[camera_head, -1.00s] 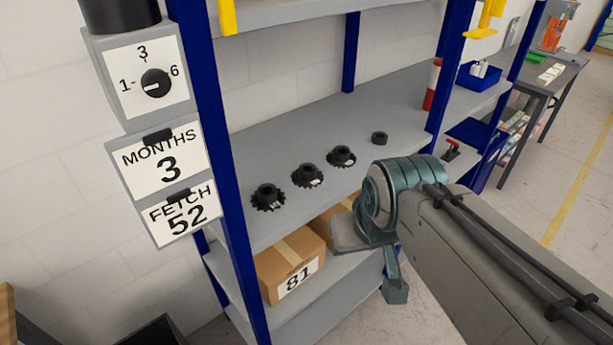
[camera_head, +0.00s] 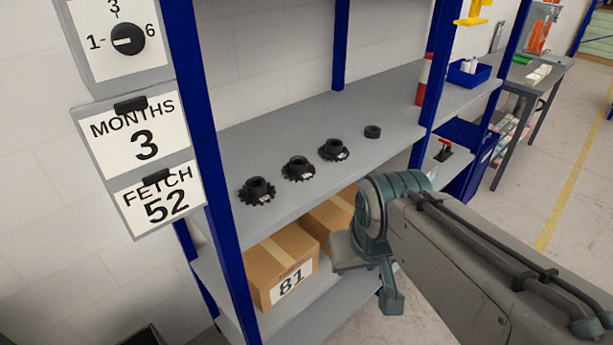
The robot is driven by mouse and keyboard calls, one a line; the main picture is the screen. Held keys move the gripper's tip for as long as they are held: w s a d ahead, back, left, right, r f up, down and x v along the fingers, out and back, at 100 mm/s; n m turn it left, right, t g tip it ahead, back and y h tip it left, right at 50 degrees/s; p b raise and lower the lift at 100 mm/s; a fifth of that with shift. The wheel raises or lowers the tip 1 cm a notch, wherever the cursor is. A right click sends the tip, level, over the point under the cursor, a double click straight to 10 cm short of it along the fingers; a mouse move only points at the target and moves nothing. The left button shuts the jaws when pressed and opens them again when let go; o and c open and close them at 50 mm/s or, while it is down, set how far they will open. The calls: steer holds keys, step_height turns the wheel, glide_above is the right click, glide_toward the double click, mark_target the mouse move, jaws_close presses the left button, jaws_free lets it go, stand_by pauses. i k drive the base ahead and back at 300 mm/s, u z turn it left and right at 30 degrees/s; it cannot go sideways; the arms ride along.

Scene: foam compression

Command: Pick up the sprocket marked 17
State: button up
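Three black sprockets lie in a row on the grey shelf (camera_head: 330,110): a left one (camera_head: 257,190), a middle one (camera_head: 298,168) and a right one (camera_head: 334,149). Each has a raised hub and a small white label, too small to read, so I cannot tell which is marked 17. A smaller black ring (camera_head: 372,131) lies farther right on the same shelf. My gripper (camera_head: 366,278) is in front of the shelf, below and to the right of the sprockets, and touches none of them. Its two fingers look spread apart with nothing between them.
A blue post (camera_head: 207,150) stands left of the sprockets, another (camera_head: 432,90) at right. Signs read MONTHS 3 (camera_head: 140,135) and FETCH 52 (camera_head: 158,200). Cardboard boxes, one marked 81 (camera_head: 280,262), sit on the lower shelf. Space above the sprockets is clear.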

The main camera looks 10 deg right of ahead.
mark_target(298, 169)
steer(key=z, duration=0.5)
steer(key=k, duration=0.6)
steer(key=z, duration=0.6)
steer(key=i, duration=0.65)
steer(key=u, duration=0.85)
steer(key=i, duration=0.6)
steer(key=u, duration=0.7)
